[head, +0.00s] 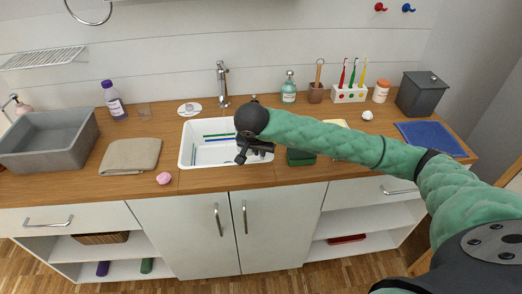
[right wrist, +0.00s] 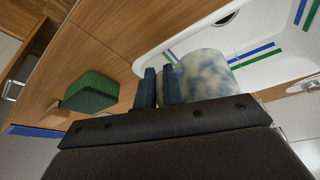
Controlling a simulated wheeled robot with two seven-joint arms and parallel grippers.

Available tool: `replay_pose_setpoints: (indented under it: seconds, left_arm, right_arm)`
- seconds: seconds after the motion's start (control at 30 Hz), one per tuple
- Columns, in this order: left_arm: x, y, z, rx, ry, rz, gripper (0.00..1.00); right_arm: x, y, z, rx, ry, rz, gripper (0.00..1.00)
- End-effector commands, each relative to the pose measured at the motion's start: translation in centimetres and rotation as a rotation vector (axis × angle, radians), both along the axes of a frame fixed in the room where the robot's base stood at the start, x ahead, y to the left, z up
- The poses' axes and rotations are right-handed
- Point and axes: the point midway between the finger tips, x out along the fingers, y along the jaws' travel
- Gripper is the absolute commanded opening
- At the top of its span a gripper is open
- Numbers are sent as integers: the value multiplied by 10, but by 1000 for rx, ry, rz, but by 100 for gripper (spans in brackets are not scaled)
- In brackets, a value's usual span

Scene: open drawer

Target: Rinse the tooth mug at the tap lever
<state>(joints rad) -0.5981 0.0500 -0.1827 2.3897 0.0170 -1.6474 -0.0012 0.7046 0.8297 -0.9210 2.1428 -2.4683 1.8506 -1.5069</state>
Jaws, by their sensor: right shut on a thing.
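The tooth mug (right wrist: 208,72), white with blue speckles, shows in the right wrist view against the white basin. My right gripper (right wrist: 160,90) is shut on it, with its two dark fingers close together at the mug's side; the exact grip point is partly hidden. In the head view my right gripper (head: 246,152) is over the right part of the white basin (head: 186,150), and the arm and gripper largely hide the mug. The metal tap (head: 222,86) stands behind the basin, with its lever at the top, apart from the gripper. My left gripper is not in view.
A green block (right wrist: 92,92) lies on the counter right of the basin. A folded beige cloth (head: 130,155), a pink item (head: 164,178) and a grey tub (head: 50,140) are at the left. Bottles and a toothbrush holder (head: 349,94) line the back.

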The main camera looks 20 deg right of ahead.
Motion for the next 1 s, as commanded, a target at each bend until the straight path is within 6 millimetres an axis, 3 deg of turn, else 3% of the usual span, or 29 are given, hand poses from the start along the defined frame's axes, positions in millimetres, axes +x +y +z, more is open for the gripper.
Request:
replay_pose_setpoints:
  seconds: [0.5,1.0]
  left_arm:
    - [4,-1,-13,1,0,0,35]
    - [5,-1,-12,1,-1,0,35]
  right_arm:
    - [40,9,-8,0,0,-1,0]
    - [79,18,-16,0,0,-1,0]
